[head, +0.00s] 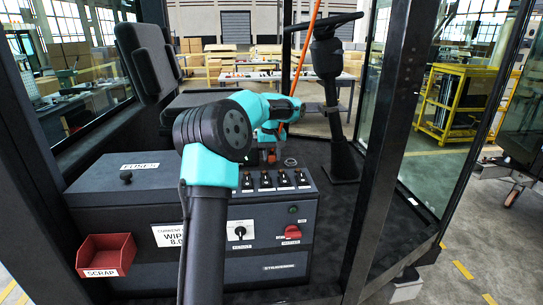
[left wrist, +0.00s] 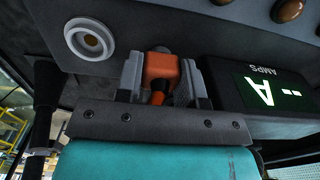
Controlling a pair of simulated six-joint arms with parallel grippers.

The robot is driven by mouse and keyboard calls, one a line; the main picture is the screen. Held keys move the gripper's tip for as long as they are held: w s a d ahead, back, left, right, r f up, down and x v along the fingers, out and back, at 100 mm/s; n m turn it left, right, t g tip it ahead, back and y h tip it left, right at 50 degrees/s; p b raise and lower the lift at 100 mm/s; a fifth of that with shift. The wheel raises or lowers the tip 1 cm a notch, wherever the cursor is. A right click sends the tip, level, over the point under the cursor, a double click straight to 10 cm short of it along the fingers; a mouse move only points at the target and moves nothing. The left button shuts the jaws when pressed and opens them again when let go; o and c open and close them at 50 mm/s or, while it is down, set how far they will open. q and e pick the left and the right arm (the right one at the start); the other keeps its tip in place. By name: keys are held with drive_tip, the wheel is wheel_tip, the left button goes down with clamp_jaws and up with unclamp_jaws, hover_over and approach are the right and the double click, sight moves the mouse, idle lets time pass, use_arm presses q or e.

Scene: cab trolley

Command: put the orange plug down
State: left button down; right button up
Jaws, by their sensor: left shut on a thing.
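My left gripper (left wrist: 160,88) is shut on the orange plug (left wrist: 161,70), which sits between its two grey fingers in the left wrist view. In the head view the left gripper (head: 268,147) is beyond my teal forearm, low over the far part of the fuse box top, and a bit of the orange plug (head: 271,158) shows under it. Whether the plug touches the surface cannot be told. A pale round ring (left wrist: 90,40) lies left of the plug in the wrist view, apart from it. My right gripper is not in view.
The fuse box (head: 150,200) carries several black switches (head: 265,181) on top and a red knob (head: 292,232) in front. A red scrap bin (head: 104,254) hangs at its left. A display marked AMPS (left wrist: 262,92) is close right of the gripper. A dark cab post (head: 378,150) stands right.

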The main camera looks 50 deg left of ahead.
sight(271, 154)
use_arm(q)
drive_tip(key=shift+f, duration=0.4)
drive_tip(key=shift+d+f, duration=0.1)
drive_tip(key=shift+f, duration=0.3)
drive_tip(key=c, duration=0.7)
unclamp_jaws()
drive_tip(key=shift+f, duration=0.1)
drive_tip(key=shift+c, duration=0.2)
wheel_tip(271, 154, up, 14)
drive_tip(key=shift+f, duration=0.1)
